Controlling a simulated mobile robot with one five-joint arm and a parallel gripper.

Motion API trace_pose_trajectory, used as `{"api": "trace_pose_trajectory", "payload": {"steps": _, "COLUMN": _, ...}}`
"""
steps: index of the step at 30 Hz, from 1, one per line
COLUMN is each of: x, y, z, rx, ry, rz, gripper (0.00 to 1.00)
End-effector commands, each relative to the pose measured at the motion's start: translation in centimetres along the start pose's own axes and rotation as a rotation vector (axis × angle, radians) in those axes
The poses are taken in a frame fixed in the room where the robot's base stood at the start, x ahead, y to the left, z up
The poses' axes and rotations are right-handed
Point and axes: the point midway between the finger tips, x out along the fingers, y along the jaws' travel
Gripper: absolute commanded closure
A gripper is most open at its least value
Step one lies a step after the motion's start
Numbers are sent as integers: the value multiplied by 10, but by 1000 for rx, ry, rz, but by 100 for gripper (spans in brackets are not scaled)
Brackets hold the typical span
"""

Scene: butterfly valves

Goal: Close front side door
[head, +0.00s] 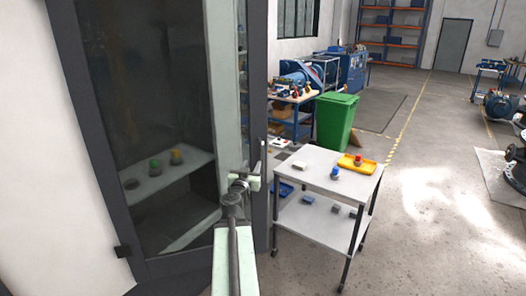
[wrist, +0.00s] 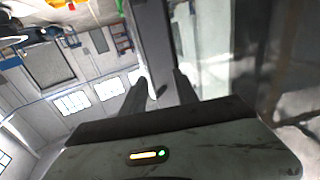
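The side door is a tall dark-framed glass panel (head: 150,110) filling the left of the head view. Its right frame post (head: 258,90) stands upright, with a small light handle (head: 263,150) on it. I cannot tell how far the door stands open. My gripper (head: 250,172) is at this post, just below and beside the handle. In the wrist view, the two fingers of my gripper (wrist: 161,88) are apart, with the dark post (wrist: 150,35) and a pale handle piece (wrist: 153,90) showing between them. Contact with the handle cannot be told.
A white two-level cart (head: 325,172) with a yellow tray (head: 357,164) stands close right of the door. A green bin (head: 336,120) and a workbench (head: 293,100) are behind it. Behind the glass is a shelf (head: 165,178) with coloured buttons. Open floor (head: 420,220) lies to the right.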

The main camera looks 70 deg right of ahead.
Motion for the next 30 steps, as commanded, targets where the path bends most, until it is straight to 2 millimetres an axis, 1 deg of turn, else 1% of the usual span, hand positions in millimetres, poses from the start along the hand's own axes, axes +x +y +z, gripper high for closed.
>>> {"api": "trace_pose_trajectory", "payload": {"steps": 1, "x": 2, "y": 16, "z": -1, "rx": -1, "ry": -5, "rz": 35, "gripper": 64}}
{"api": "trace_pose_trajectory", "payload": {"steps": 3, "x": 3, "y": 26, "z": 0, "rx": -2, "ry": -9, "rz": 60, "gripper": 64}}
{"api": "trace_pose_trajectory", "payload": {"steps": 4, "x": 3, "y": 27, "z": 0, "rx": -3, "ry": -10, "rz": 64, "gripper": 64}}
{"api": "trace_pose_trajectory", "payload": {"steps": 11, "x": 10, "y": 28, "z": 1, "rx": -3, "ry": -10, "rz": 57, "gripper": 64}}
{"api": "trace_pose_trajectory", "payload": {"steps": 14, "x": 25, "y": 28, "z": 1, "rx": -2, "ry": -10, "rz": 56, "gripper": 64}}
{"api": "trace_pose_trajectory", "payload": {"steps": 18, "x": 53, "y": 30, "z": 1, "rx": -2, "ry": -10, "rz": 56, "gripper": 64}}
{"api": "trace_pose_trajectory", "payload": {"steps": 22, "x": 73, "y": 31, "z": 1, "rx": -2, "ry": -10, "rz": 55, "gripper": 64}}
{"api": "trace_pose_trajectory", "payload": {"steps": 25, "x": 77, "y": 31, "z": 1, "rx": -2, "ry": -9, "rz": 54, "gripper": 64}}
{"api": "trace_pose_trajectory", "payload": {"steps": 30, "x": 76, "y": 32, "z": 1, "rx": -2, "ry": -9, "rz": 54, "gripper": 64}}
